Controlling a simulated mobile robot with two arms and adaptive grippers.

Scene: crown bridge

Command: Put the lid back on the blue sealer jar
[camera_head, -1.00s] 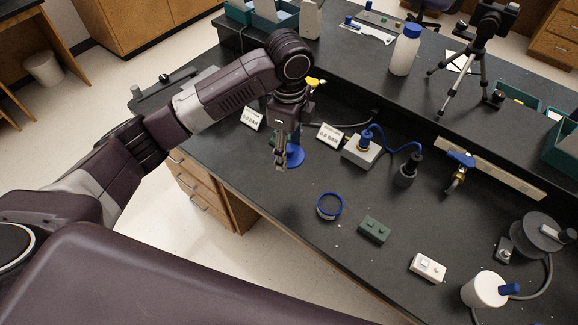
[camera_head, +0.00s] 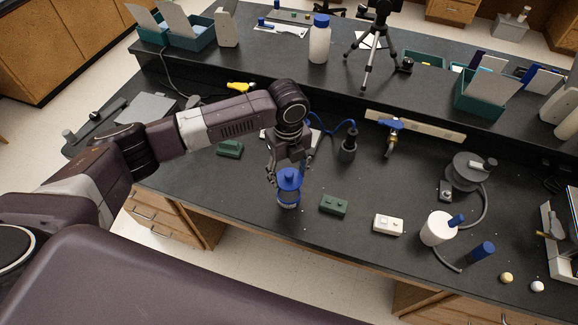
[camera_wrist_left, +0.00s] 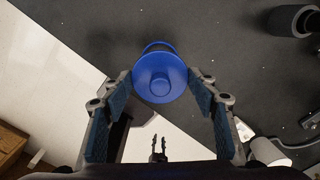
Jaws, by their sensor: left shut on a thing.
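My left gripper (camera_head: 283,172) is shut on the blue lid (camera_head: 289,180), a round disc with a raised knob. In the left wrist view the lid (camera_wrist_left: 160,78) sits between the two fingertips (camera_wrist_left: 160,88). The sealer jar (camera_head: 288,203), a short jar with a blue rim, stands on the bench right below the lid. The lid hides most of the jar's mouth; a dark blue edge of the jar (camera_wrist_left: 156,46) shows past the lid in the wrist view. I cannot tell whether lid and jar touch. My right gripper is not in view.
A green block (camera_head: 334,205) and a white switch box (camera_head: 388,224) lie right of the jar. A white container (camera_head: 438,228) and blue cylinder (camera_head: 482,252) stand farther right. A dark cabled fitting (camera_head: 347,148) is behind. The bench's front edge is close to the jar.

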